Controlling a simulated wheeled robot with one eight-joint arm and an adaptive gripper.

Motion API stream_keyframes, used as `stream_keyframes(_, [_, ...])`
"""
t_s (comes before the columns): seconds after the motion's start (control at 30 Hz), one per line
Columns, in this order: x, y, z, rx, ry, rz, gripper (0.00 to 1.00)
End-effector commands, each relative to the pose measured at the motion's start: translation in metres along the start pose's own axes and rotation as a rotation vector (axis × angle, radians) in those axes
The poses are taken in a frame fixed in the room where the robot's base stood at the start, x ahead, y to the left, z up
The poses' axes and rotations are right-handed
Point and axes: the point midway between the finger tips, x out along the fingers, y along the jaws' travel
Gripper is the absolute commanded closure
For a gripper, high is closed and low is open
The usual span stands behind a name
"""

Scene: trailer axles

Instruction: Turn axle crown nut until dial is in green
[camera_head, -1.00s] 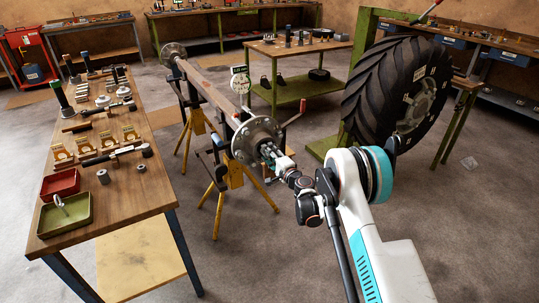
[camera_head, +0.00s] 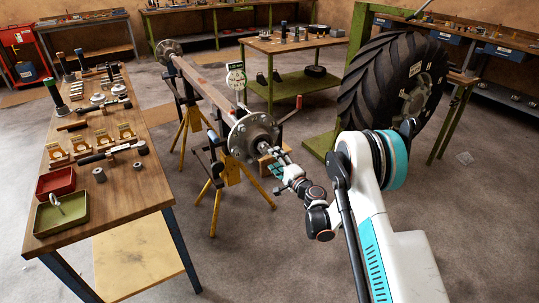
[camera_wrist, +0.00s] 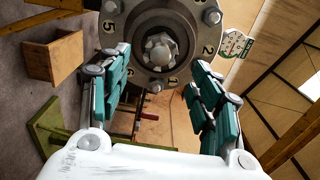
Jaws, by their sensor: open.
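The axle (camera_head: 205,88) lies on yellow stands, with a round hub flange (camera_head: 252,136) at its near end. The crown nut (camera_wrist: 160,48) sits at the hub's centre in the wrist view, inside a ring of studs and stamped numbers. The dial (camera_head: 236,78) stands behind the hub; it also shows at the upper right of the wrist view (camera_wrist: 233,43), too small to read its needle. My gripper (camera_head: 277,162) is open and empty, just in front of the hub. In the wrist view its fingers (camera_wrist: 160,72) are spread on either side below the nut, apart from it.
A large tyre (camera_head: 392,85) stands to the right of the hub. A long workbench (camera_head: 135,197) with tools, a red tray (camera_head: 56,183) and a green tray (camera_head: 62,214) runs along the left. Open floor lies between bench and stands.

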Motion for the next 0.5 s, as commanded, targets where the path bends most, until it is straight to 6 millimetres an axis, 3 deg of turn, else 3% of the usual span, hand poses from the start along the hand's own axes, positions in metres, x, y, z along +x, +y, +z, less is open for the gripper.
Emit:
stream_keyframes(0.2, [-0.032, 0.000, 0.000, 0.000, 0.000, 0.000, 0.42])
stream_keyframes(0.5, [-0.042, 0.000, 0.000, 0.000, 0.000, 0.000, 0.42])
